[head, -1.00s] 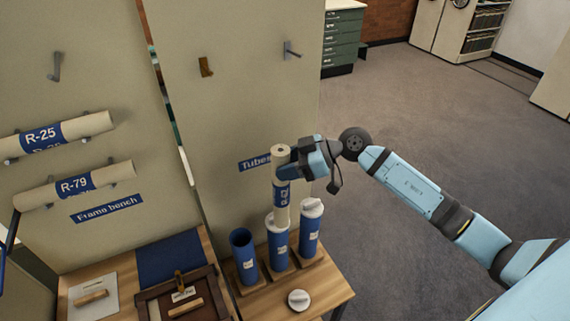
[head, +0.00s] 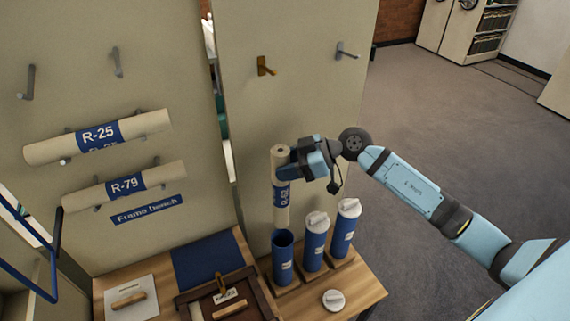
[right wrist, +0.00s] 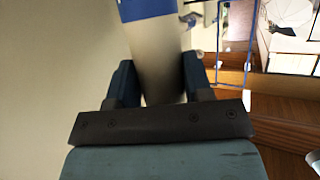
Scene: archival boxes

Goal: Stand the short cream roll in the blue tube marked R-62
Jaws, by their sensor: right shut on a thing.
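The short cream roll (head: 281,207) is upright, with a blue band reading about R-62 sideways. My right gripper (head: 291,165) is shut on it near its upper end; the roll also shows between the fingers in the right wrist view (right wrist: 158,62). The open blue tube (head: 283,262) stands leftmost of three on the bench. The roll's lower end is at or just above its mouth in the head view; I cannot tell whether it has entered. The tube's small label is too small to read. My left gripper is not in view.
Two capped blue tubes (head: 315,243) (head: 344,228) stand close to the right of the open one. A loose white cap (head: 333,300) lies in front. Rolls R-25 (head: 98,138) and R-79 (head: 124,186) rest on wall pegs. A wooden frame (head: 232,297) lies left of the tubes.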

